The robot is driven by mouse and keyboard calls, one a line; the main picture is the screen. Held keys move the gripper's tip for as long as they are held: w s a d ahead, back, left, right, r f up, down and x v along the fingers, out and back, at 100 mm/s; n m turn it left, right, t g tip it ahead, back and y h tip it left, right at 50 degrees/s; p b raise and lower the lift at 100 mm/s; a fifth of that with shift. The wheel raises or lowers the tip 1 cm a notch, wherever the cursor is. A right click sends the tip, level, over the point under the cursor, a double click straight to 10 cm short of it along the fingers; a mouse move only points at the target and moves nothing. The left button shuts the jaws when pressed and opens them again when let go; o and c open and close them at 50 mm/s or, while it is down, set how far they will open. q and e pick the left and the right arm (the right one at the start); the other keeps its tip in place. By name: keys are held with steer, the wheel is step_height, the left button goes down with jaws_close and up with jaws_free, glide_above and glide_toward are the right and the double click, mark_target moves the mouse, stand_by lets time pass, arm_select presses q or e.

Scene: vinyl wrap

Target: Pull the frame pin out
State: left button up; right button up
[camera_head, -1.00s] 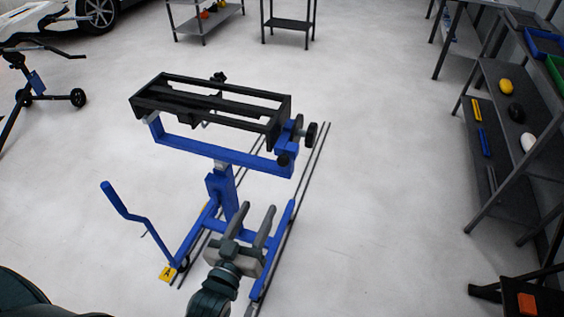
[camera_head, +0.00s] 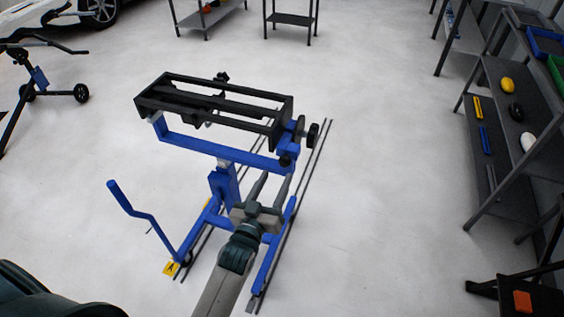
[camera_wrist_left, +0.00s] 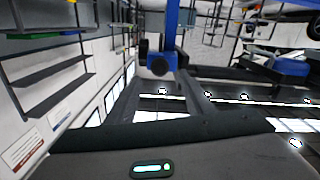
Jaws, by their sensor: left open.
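A blue stand (camera_head: 225,150) carries a long black frame (camera_head: 215,100) at its top. Black round knobs sit at the frame's right end, one further out (camera_head: 312,133) and one lower on the blue bracket (camera_head: 285,160). I cannot tell which of these is the frame pin. A black knob on a blue post also shows in the left wrist view (camera_wrist_left: 158,65). My left gripper (camera_head: 273,182) is open and empty, its two grey fingers pointing up toward the underside of the stand's right end, below the knobs. My right gripper is out of view.
A blue crank handle (camera_head: 130,207) rises at the stand's left. The stand's base sits by dark floor rails (camera_head: 305,185). Shelves with small parts (camera_head: 505,130) stand at the right. The floor between them is clear.

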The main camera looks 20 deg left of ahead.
mark_target(283, 164)
arm_select(q)
steer(key=shift+w+d+p, duration=0.15)
steer(key=shift+w+p, duration=0.55)
steer(key=shift+w, duration=2.5)
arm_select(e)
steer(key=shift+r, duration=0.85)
